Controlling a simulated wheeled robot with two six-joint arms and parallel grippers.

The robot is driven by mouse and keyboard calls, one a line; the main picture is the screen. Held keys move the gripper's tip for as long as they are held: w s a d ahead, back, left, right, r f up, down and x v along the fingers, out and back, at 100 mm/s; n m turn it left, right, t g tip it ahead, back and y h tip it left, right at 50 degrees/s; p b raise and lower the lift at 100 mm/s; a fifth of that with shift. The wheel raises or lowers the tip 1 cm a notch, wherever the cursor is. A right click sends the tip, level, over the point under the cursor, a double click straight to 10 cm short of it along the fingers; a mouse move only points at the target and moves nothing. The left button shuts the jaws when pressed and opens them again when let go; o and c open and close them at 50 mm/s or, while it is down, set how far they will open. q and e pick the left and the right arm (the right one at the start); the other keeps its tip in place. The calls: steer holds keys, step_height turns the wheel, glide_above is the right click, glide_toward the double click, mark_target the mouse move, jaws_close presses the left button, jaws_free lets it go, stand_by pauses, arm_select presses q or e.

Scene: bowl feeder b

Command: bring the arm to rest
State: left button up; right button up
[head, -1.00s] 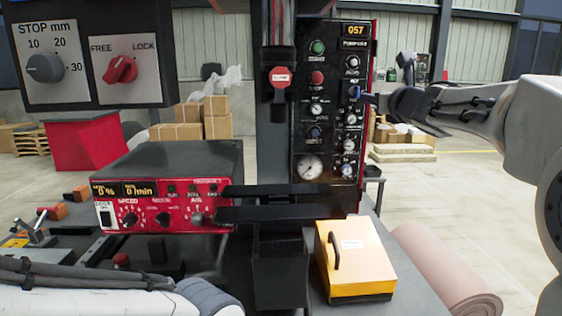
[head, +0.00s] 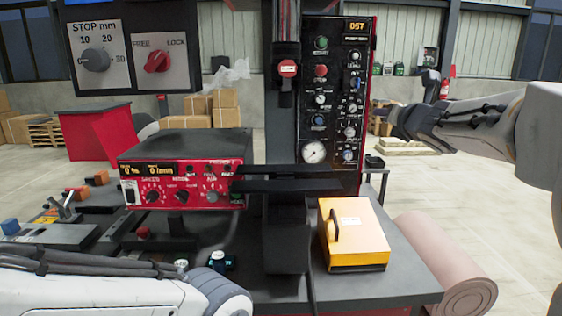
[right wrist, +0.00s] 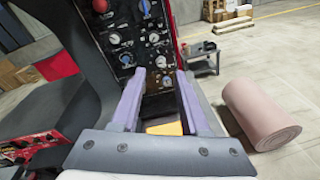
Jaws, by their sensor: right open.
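My right arm comes in from the right in the head view. Its gripper (head: 398,116) is in the air to the right of the black control panel (head: 334,95), apart from its knobs. In the right wrist view the two fingers of my right gripper (right wrist: 161,75) stand apart with nothing between them. The control panel (right wrist: 128,25) shows beyond them. My left arm lies across the lower left of the head view; its gripper is not in view.
A red-fronted control unit (head: 190,186) stands on the dark table (head: 400,270). A yellow box (head: 358,240) lies right of the black column. A pink roll (head: 450,265) lies on the floor at the right.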

steer(key=s+a+f+m+g+h, duration=0.1)
steer(key=s+f+m+g, duration=0.25)
steer(key=f+m, duration=0.6)
steer(key=s+a+f+m+g, duration=0.1)
steer(key=s+f+m+g, duration=0.35)
steer(key=f, duration=0.85)
steer(key=s+a+f+m+g+y, duration=0.1)
steer(key=s+a+f+m+g, duration=0.15)
steer(key=s+f+m, duration=0.65)
steer(key=s+a+f+m+g, duration=0.2)
steer(key=s+f+m+g, duration=0.1)
steer(key=s+f+m, duration=0.65)
steer(key=s+a+r+n+g+p, duration=0.1)
steer(key=s+a+r+n+p, duration=0.3)
steer(key=r, duration=0.6)
steer(key=s+a+r+n+g+y+p, duration=0.1)
steer(key=s+a+r+n+g+p, duration=0.1)
steer(key=s+a+r+n+p, duration=0.2)
steer(key=s+a+r+p, duration=0.3)
steer(key=s+a+r, duration=0.2)
steer(key=s+a, duration=0.1)
steer(key=shift+s+r+p, duration=0.35)
steer(key=shift+s+r, duration=0.05)
steer(key=shift+s, duration=0.3)
